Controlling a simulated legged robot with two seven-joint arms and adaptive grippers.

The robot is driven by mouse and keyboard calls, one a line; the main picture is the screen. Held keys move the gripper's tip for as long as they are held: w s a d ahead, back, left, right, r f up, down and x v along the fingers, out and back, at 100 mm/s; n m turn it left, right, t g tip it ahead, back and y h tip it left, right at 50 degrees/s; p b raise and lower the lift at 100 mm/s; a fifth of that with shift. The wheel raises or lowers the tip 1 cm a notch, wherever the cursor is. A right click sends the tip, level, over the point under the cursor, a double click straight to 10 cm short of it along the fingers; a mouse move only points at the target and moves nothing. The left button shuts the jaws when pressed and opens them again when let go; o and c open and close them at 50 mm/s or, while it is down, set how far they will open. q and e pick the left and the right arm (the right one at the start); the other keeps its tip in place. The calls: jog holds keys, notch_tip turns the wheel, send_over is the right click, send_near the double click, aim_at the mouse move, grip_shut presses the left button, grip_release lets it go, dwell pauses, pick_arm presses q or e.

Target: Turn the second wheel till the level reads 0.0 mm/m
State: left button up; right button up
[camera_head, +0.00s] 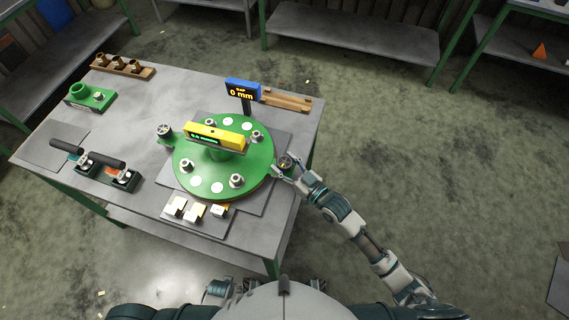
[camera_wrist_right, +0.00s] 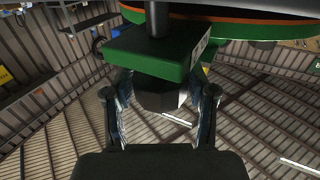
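The round green plate (camera_head: 221,178) sits on the table with a yellow level (camera_head: 215,135) across its middle. The level's small green display looks like 0.0 mm/m, but it is too small to read surely. One dark wheel (camera_head: 164,131) stands at the plate's left edge. Another wheel (camera_head: 286,162) is at its right edge, with my right gripper (camera_head: 287,169) at it. In the right wrist view, the fingers of my right gripper (camera_wrist_right: 163,100) flank the dark knob (camera_wrist_right: 158,95) below a green bracket (camera_wrist_right: 157,52); contact is unclear.
A blue gap display (camera_head: 242,90) reading 0 mm stands behind the plate. Small light blocks (camera_head: 195,211) lie in front. Black-handled tools (camera_head: 104,162), a green fixture (camera_head: 90,97) and wooden holders (camera_head: 123,67) occupy the table's left and back.

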jog(key=shift+o, duration=0.8)
jog(key=v, duration=1.2)
